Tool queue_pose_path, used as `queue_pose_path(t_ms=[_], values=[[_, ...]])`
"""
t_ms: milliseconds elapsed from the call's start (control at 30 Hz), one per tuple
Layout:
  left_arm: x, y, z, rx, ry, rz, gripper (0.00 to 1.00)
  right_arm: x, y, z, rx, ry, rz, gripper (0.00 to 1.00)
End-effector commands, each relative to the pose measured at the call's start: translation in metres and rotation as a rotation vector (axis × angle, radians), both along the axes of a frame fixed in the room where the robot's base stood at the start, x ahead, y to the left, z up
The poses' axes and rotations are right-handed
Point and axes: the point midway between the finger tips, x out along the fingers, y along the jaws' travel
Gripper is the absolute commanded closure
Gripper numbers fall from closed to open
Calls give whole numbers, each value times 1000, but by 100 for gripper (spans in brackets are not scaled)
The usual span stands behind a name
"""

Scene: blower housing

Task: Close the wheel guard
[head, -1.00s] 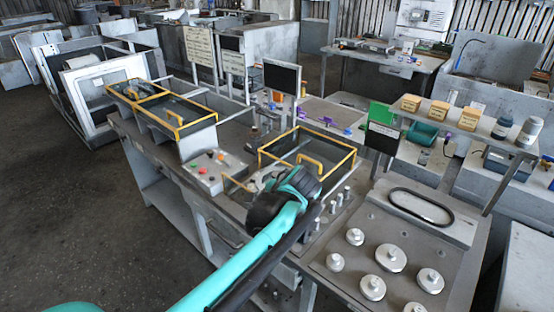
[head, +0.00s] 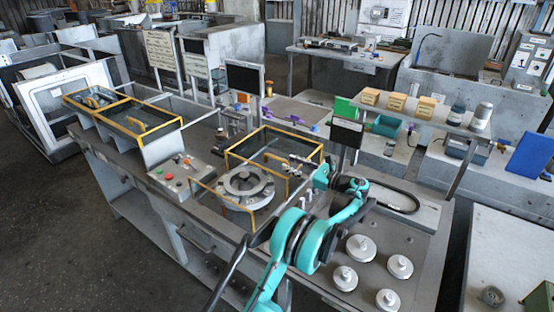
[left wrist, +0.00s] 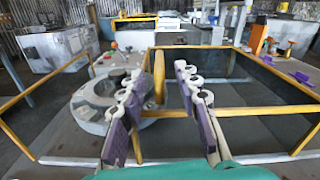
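The wheel guard, a yellow frame with dark see-through panels, (head: 293,137) stands on the long grey bench behind a round grey wheel unit (head: 245,187). Its frame (left wrist: 205,47) spans the left wrist view, with the wheel unit (left wrist: 108,92) at left. My left gripper (left wrist: 160,70) is open, its two purple-grey fingers apart. The yellow curved handle (left wrist: 158,76) shows between the fingers; I cannot tell if they touch it. In the head view, my turquoise left arm reaches up to the guard's right side, and the gripper itself is small and partly hidden. My right gripper is out of view.
A control box with coloured buttons (head: 175,172) stands left of the wheel unit. Another yellow-framed guard (head: 140,120) is farther left. A black screen (head: 243,78) rises behind. Several round grey knobbed parts (head: 361,247) lie on the right-hand table.

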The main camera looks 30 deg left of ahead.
Motion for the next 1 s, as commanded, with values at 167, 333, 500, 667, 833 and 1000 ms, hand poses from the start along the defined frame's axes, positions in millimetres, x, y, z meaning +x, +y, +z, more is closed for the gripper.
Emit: queue_pose_path(t_ms=[167, 333, 500, 667, 833, 1000], values=[[1, 31, -2, -1, 0, 4, 68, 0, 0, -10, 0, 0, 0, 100], [3, 56, -2, -2, -1, 3, 68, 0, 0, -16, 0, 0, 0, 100], [5, 69, -1, -2, -2, 1, 68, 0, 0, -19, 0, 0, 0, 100], [5, 71, 0, -2, -2, 0, 68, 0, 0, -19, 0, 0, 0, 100], [5, 71, 0, -2, -2, 0, 81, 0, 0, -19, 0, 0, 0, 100], [5, 71, 0, -2, -2, 0, 100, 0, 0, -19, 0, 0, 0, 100]])
